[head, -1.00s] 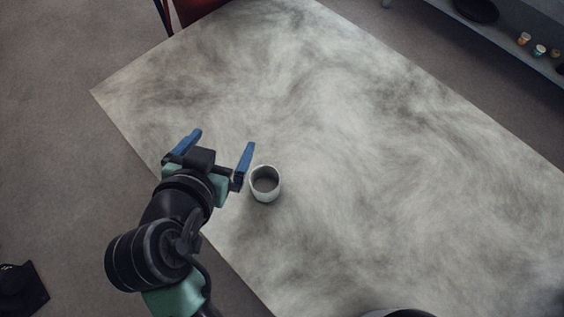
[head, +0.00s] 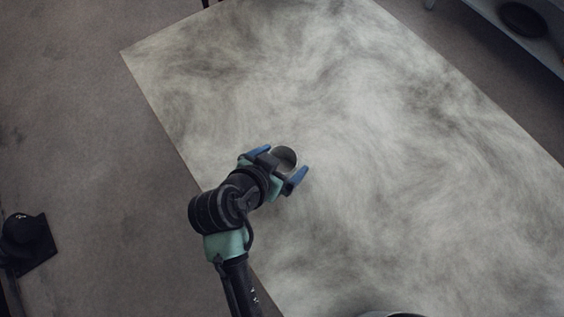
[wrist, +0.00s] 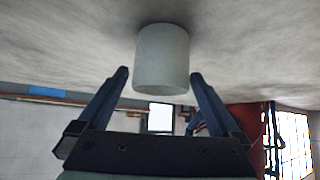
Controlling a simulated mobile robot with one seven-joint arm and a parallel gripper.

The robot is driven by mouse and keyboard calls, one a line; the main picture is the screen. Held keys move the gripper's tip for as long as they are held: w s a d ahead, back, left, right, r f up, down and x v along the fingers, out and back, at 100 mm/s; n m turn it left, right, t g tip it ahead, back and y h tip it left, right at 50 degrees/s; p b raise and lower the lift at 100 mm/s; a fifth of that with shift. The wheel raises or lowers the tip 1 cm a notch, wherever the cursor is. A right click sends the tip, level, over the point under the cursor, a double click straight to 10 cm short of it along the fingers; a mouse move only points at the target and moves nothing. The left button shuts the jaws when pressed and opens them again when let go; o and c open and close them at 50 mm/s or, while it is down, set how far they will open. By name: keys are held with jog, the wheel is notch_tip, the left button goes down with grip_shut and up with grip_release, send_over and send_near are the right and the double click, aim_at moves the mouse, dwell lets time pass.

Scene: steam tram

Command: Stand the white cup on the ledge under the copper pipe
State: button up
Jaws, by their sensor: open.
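The white cup (head: 286,155) stands upright on the mottled grey-white table (head: 400,170). My gripper (head: 283,165) is open, with its blue fingers on either side of the cup in the head view. In the wrist view, which is upside down, the cup (wrist: 162,60) stands between and just beyond the fingertips (wrist: 159,75), with a gap visible on both sides. A thin copper-coloured pipe (wrist: 45,100) runs along the far wall at the left of the wrist view. I cannot make out a ledge by it.
A shelf unit (head: 510,35) holding a dark round dish (head: 523,19) is at the upper right. A dark object (head: 28,240) stands on the floor at left. A red panel (wrist: 245,120) shows behind the table. The table around the cup is clear.

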aim_at(288, 156)
jog(key=x, duration=0.3)
jog(key=shift+w+d+f, duration=0.1)
jog(key=shift+w, duration=0.05)
jog(key=c, duration=1.5)
